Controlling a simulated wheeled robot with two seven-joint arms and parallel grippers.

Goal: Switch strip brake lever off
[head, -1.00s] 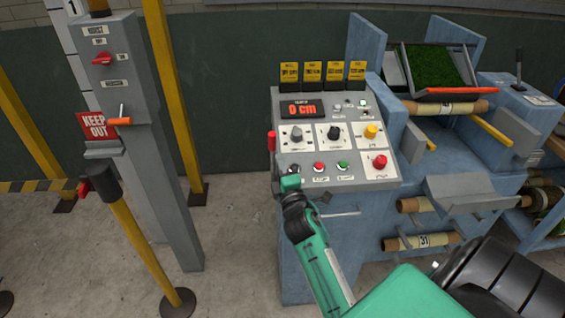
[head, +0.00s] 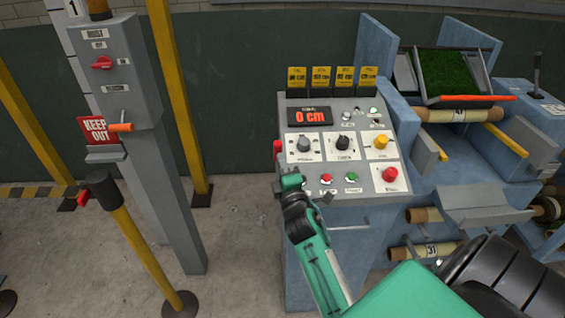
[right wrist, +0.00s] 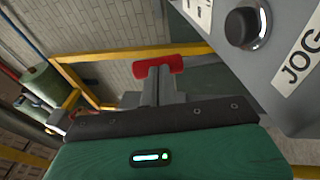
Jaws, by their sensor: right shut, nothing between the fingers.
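A red handle (head: 278,148) sticks out at the left edge of the control console (head: 360,212); it also shows in the right wrist view (right wrist: 165,64), just beyond my fingertips. I cannot read a strip brake label on it. A black lever (head: 537,68) stands upright on the blue machine at the far right; its label is too small to read. My right gripper (head: 291,180) is shut and empty at the console's lower left corner, and its fingers (right wrist: 160,86) point toward the red handle. Whether they touch it I cannot tell. My left gripper is out of view.
A black knob (right wrist: 243,25) beside a JOG label is close to my fingers. A grey post (head: 150,170) and yellow barrier post (head: 142,245) stand left, with bare floor between.

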